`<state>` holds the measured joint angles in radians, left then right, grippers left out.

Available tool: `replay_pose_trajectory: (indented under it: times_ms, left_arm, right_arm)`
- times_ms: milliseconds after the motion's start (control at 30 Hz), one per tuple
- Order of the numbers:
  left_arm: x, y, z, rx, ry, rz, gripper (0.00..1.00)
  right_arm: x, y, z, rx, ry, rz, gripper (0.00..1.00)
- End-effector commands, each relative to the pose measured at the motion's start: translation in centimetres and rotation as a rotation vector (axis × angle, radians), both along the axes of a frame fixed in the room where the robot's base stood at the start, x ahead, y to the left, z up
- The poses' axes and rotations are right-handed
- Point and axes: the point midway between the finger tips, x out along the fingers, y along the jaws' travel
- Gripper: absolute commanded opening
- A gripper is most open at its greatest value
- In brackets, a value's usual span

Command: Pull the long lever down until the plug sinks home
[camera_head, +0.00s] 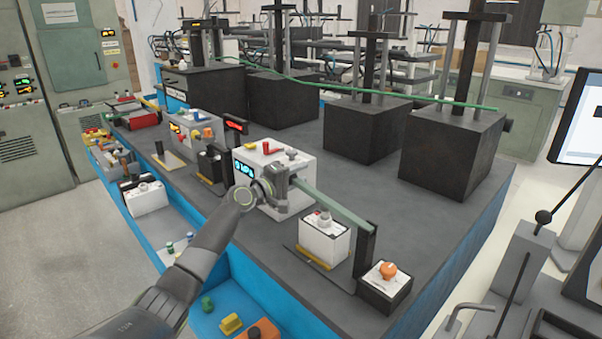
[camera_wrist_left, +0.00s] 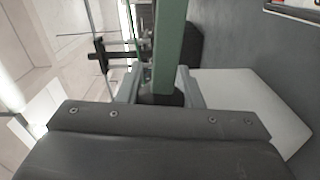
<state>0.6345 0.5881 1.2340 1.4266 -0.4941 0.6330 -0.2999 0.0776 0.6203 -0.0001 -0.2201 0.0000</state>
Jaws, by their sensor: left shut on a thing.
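The long green lever (camera_head: 335,209) runs from my left gripper down to the right, to a dark upright post (camera_head: 366,252) near the bench's front edge. My left gripper (camera_head: 283,187) is shut on the lever's upper left end, in front of a white box with a blue display (camera_head: 299,160). In the left wrist view the lever (camera_wrist_left: 170,45) stands between the fingers (camera_wrist_left: 163,88). A white battery-like block (camera_head: 323,240) with a grey and red top piece sits below the lever. I cannot tell whether that piece is the plug. My right gripper is not in view.
An orange knob (camera_head: 387,269) tops a small box right of the post. Large black blocks with posts (camera_head: 452,155) stand at the back of the dark bench (camera_head: 340,178). A blue trough (camera_head: 262,287) with loose coloured parts runs along the front. Bare bench lies behind the lever.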

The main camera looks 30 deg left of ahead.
Motion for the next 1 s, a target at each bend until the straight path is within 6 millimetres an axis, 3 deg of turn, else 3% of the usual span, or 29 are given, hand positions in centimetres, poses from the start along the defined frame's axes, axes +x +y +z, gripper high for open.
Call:
replay_pose_trajectory:
  times_ms: [33,300,833,867,1000]
  left_arm:
    - [0.0,0.2,-1.3,-0.023,0.010,0.003,0.00]
    - [0.0,0.2,-3.2,-0.110,0.041,0.002,0.00]
    - [0.0,0.1,-3.9,-0.135,0.057,0.000,0.00]
    - [0.0,0.1,-4.0,-0.135,0.057,-0.001,0.35]
    - [0.0,0.1,-3.9,-0.133,0.055,0.000,0.54]
  right_arm:
    - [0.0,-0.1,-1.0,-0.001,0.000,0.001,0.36]
    - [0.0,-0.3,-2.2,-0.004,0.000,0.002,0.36]
    - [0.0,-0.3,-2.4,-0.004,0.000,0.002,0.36]
    - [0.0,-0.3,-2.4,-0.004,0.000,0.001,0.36]
    - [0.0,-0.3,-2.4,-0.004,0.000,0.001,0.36]
